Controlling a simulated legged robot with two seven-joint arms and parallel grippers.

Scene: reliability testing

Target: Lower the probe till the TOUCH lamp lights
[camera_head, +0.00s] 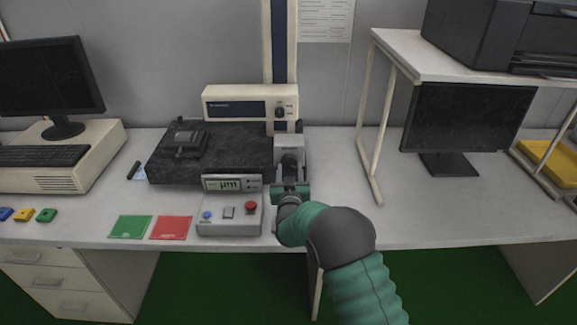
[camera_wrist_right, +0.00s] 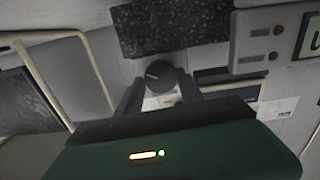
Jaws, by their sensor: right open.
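My right gripper (camera_head: 290,165) is in front of a small grey block (camera_head: 289,143) at the right front of the black plate (camera_head: 225,168). In the right wrist view its open fingers (camera_wrist_right: 160,92) stand on either side of a round dark knob (camera_wrist_right: 160,76) with a white mark; I cannot tell if they touch it. The probe tip cannot be made out. My left gripper is out of view.
A dark fixture (camera_head: 187,140) sits on the black plate. A beige unit (camera_head: 235,103) with a black knob stands at a tall column (camera_head: 280,40). A button box (camera_head: 230,214), green card (camera_head: 130,227) and red card (camera_head: 171,228) lie along the front. A white shelf frame (camera_head: 377,130) stands right.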

